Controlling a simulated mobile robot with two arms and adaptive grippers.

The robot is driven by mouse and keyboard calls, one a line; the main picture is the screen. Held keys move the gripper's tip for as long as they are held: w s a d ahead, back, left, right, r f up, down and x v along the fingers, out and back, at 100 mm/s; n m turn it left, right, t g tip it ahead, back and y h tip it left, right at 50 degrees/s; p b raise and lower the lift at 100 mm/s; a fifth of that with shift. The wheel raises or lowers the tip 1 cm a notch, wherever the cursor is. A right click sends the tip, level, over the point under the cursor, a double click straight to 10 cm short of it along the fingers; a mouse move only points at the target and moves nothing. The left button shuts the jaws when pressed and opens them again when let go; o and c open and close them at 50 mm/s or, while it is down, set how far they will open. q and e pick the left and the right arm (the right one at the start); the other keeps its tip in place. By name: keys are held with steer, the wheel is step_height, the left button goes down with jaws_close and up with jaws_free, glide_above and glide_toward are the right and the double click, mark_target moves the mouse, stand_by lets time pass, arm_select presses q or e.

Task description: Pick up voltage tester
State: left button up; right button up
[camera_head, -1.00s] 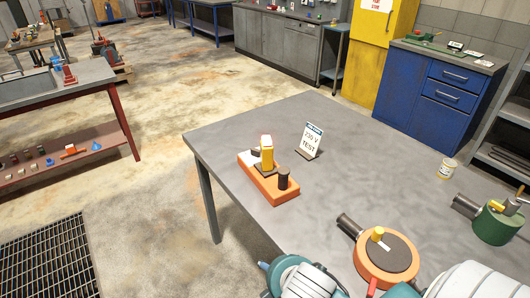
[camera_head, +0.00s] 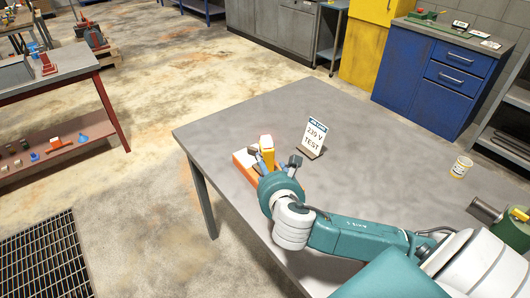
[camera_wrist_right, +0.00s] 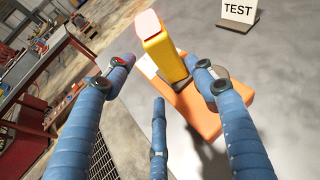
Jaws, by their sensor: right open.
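The voltage tester (camera_head: 267,154) is yellow with a pale reddish top. It stands upright on an orange base (camera_head: 240,160) near the left part of the grey table. In the right wrist view the tester (camera_wrist_right: 166,52) rises from the orange base (camera_wrist_right: 196,115), ahead of and between the spread blue fingers. My right gripper (camera_head: 275,161) is open and close to the tester on its near side. It also shows open and empty in the wrist view (camera_wrist_right: 160,78). My arm and gripper hide much of the base in the head view. My left gripper is not in view.
A "230 V TEST" sign (camera_head: 314,138) stands just right of the base. A small yellow-and-white cup (camera_head: 461,167) and a green cylindrical device (camera_head: 514,224) are at the right. The middle of the grey table (camera_head: 385,125) is clear.

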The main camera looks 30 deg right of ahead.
mark_target(267, 165)
steer(key=shift+x, duration=1.15)
steer(key=shift+w+d+f, duration=0.1)
steer(key=shift+w+d, duration=0.15)
steer(key=shift+w, duration=0.15)
steer(key=p+x, duration=0.1)
steer(key=x, duration=0.3)
steer(key=shift+w+d+f, duration=0.2)
steer(key=shift+w, duration=0.1)
steer(key=shift+w+d+f, duration=0.1)
steer(key=shift+w+f, duration=0.05)
steer(key=shift+w, duration=0.2)
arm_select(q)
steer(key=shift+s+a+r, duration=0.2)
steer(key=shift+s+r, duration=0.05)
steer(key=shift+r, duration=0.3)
arm_select(e)
steer(key=c, duration=1.2)
